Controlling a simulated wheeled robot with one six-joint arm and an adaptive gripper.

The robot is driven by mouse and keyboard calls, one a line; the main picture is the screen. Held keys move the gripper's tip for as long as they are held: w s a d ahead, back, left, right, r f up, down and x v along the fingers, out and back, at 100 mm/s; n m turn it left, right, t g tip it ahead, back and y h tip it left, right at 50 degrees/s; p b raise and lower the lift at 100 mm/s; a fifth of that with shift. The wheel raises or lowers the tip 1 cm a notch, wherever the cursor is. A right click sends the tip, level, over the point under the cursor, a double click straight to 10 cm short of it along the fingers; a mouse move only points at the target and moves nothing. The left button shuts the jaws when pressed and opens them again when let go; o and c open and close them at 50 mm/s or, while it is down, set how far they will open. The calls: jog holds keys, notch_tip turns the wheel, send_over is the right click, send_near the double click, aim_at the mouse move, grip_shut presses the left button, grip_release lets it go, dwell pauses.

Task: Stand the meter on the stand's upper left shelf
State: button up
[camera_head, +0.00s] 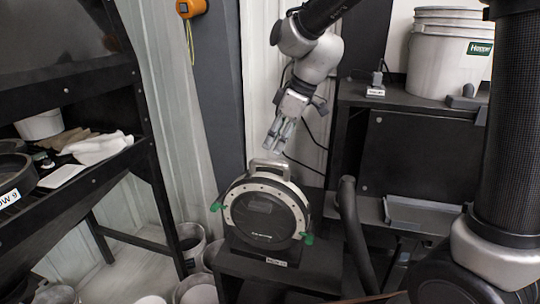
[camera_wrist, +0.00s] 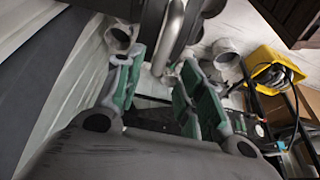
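The meter (camera_head: 266,211) is a round black disc with a pale studded rim and green fittings at its sides. It stands upright on a low black surface with a white label. Its metal handle (camera_head: 268,166) is on top; a curved grey bar in the wrist view (camera_wrist: 168,40) appears to be this handle. My gripper (camera_head: 277,146) is just above the handle. In the wrist view my gripper's (camera_wrist: 160,80) green-padded fingers are apart, with nothing seen clamped between them. A black stand (camera_head: 412,101) is at the right, its upper left part bearing a small white label.
A large white bucket (camera_head: 445,55) stands on the upper right of the black stand. A dark rack (camera_head: 82,180) with cloths is at the left. Pale buckets (camera_head: 196,288) are on the floor. A yellow crate (camera_wrist: 275,70) with cables shows in the wrist view.

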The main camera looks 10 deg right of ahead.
jog(key=s+d+r+m+t+h, duration=0.1)
jog(key=s+d+r+m, duration=0.3)
jog(key=d, duration=0.5)
jog(key=s+d+r+m+t+h, duration=0.1)
jog(key=s+d+r+m, duration=0.2)
jog(key=s+d, duration=0.45)
jog(key=s+d+f+m+h, duration=0.2)
jog(key=s+d+m, duration=0.4)
jog(key=s+d, duration=0.4)
jog(key=shift+s+d+f+m+t, duration=0.25)
jog(key=shift+s+f+m+t, duration=0.05)
jog(key=shift+s, duration=0.4)
